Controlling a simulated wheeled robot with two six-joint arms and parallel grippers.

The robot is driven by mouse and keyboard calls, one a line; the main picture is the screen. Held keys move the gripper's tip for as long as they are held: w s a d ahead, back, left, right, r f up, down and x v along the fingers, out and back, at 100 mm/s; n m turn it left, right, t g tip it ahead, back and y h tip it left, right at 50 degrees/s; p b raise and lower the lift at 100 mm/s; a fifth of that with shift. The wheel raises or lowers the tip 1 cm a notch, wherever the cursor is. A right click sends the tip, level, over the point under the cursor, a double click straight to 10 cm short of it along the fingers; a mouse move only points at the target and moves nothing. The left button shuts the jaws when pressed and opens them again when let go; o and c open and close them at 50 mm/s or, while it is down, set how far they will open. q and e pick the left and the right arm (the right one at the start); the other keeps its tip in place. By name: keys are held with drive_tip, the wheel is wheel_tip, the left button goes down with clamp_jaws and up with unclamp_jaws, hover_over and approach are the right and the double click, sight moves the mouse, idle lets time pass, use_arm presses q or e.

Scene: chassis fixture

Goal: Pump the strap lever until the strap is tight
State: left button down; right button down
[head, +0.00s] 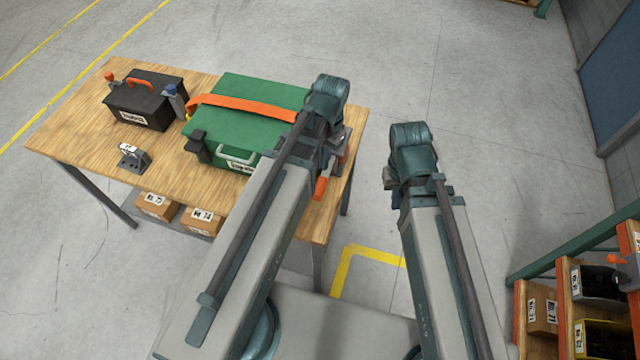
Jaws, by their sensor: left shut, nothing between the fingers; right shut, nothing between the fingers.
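A green case (255,90) lies on the wooden table with an orange strap (245,103) across its top. The strap runs to the case's right side, where my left arm hides its end. The orange strap lever (321,188) hangs low at that side and slants down; its upper end and the ratchet are mostly hidden. My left gripper (333,140) is over the right end of the case, shut and empty, largely covered by its own wrist. I cannot tell whether it touches the lever. My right gripper (396,192) is shut and empty, off the table's right edge, mostly hidden behind its wrist.
A black toolbox (145,100) with an orange handle and a small grey metal fixture (133,158) stand on the table (75,130) at left. Cardboard boxes (158,205) sit below. A shelf with bins (590,290) stands at lower right. Floor right of the table is clear.

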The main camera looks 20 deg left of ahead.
sight(322, 183)
use_arm(q)
drive_tip(key=shift+f, duration=0.15)
drive_tip(key=f+b, duration=0.6)
drive_tip(key=b, duration=0.1)
drive_tip(key=shift+s+a+f, duration=0.15)
drive_tip(key=shift+s+f, duration=0.15)
drive_tip(key=shift+f, duration=0.05)
drive_tip(key=shift+f, duration=0.1)
wheel_tip(322, 183, down, 4)
drive_tip(key=b, duration=0.4)
drive_tip(key=shift+f+b, duration=0.2)
drive_tip(key=shift+b, duration=0.1)
drive_tip(key=shift+r, duration=0.1)
